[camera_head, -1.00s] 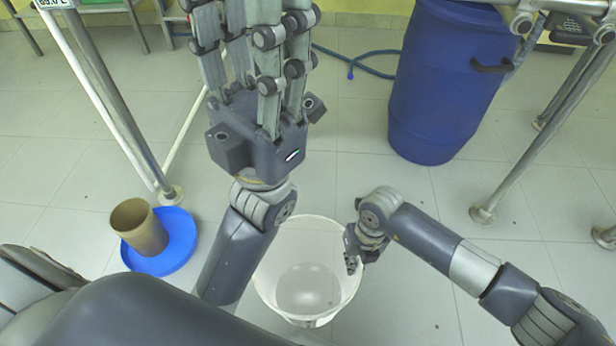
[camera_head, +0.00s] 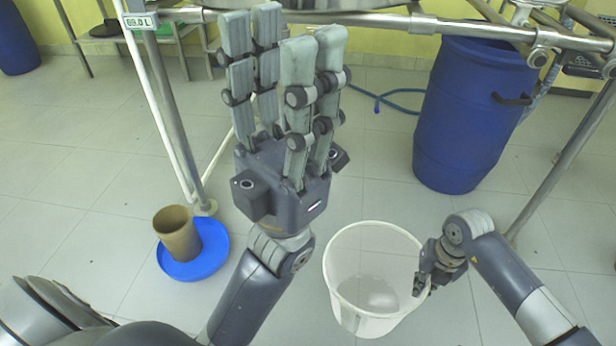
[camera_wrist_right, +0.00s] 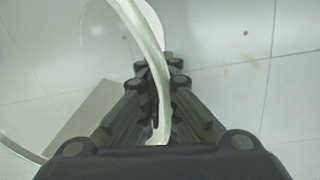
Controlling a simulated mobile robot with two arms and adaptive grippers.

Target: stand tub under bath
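The tub is a translucent whitish bucket (camera_head: 350,290), upright and empty-looking, low in front of me. My right gripper (camera_head: 424,284) is at its right rim. In the right wrist view the tub's curved rim (camera_wrist_right: 146,45) runs between the fingers of the right gripper (camera_wrist_right: 162,110), which are closed on it. My left gripper (camera_head: 285,95) points up in the middle of the head view, its fingers spread apart and empty. The bath may be the vessel (camera_head: 310,4) at the top edge, on the metal frame; only its underside shows.
A blue barrel (camera_head: 470,115) stands at the right behind the tub. Metal frame legs stand left (camera_head: 170,110) and right (camera_head: 565,150). A brown pot (camera_head: 178,236) stands on a blue dish (camera_head: 205,268) at the left. A blue hose (camera_head: 385,98) lies behind.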

